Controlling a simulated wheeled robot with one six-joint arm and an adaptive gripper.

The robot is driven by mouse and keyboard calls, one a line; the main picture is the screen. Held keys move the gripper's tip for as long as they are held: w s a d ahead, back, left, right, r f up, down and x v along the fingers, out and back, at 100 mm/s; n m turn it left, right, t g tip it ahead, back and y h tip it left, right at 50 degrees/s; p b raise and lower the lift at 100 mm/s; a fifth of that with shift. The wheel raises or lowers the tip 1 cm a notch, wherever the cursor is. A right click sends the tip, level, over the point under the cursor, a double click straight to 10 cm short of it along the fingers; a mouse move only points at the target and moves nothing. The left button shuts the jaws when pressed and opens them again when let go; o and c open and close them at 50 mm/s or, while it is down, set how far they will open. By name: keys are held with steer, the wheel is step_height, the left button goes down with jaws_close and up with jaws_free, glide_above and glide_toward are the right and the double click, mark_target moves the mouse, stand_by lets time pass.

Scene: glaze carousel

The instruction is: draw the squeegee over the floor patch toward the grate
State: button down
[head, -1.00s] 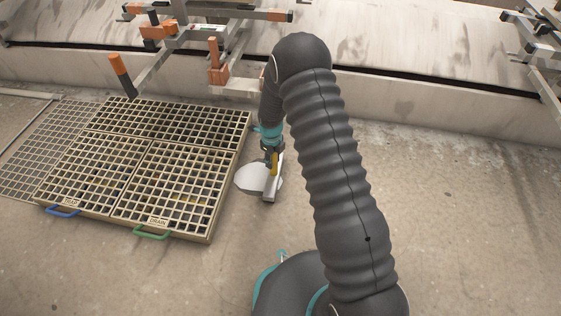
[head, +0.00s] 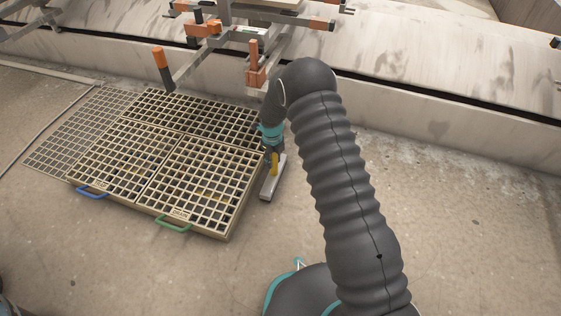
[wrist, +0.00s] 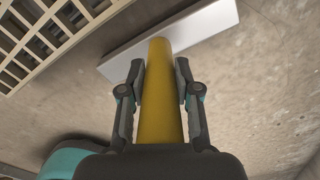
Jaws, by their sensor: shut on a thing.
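The squeegee has a yellow handle and a pale grey bar-shaped head (head: 269,187), which rests at or near the floor just right of the grate (head: 215,232). My gripper (head: 272,152) is shut on the yellow handle. In the wrist view the handle (wrist: 160,90) runs between the two fingers, and the head (wrist: 190,32) lies across its far end. The grate corner (wrist: 40,50) shows at the upper left there, close to the head's left end. No pale floor patch shows now; only plain floor is seen around the head.
The grate has a blue handle (head: 92,190) and a green handle (head: 173,224) at its front. An orange-tipped post (head: 161,62) and a metal frame with orange parts (head: 205,28) stand behind it. Open concrete floor (head: 450,220) lies to the right.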

steer(key=shift+r+p, duration=1.65)
steer(key=shift+r, duration=1.7)
